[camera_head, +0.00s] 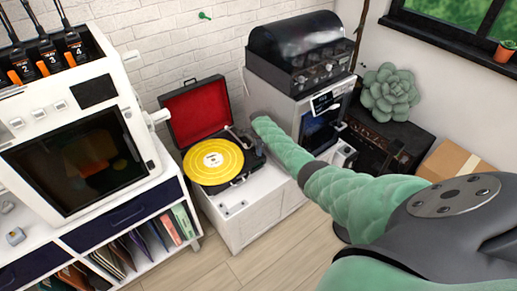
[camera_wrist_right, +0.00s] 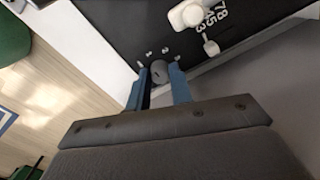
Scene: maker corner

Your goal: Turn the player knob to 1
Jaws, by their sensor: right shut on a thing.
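The record player (camera_head: 188,107) stands open on a white cabinet, with a red-lined lid and a yellow record (camera_head: 213,161). My right arm reaches to its right side; the gripper end is hard to make out in the head view. In the right wrist view, my right gripper (camera_wrist_right: 158,68) has its two blue fingers on either side of the small grey player knob (camera_wrist_right: 159,76) and is shut on it. Small white marks curve around the knob on the dark deck; its setting is too small to read. My left gripper is in neither view.
White tonearm parts (camera_wrist_right: 190,14) and speed numbers lie close to the knob. A grey machine with a dark hood (camera_head: 300,50) stands right of the player. A white oven-like unit (camera_head: 85,160) stands on the shelf at left.

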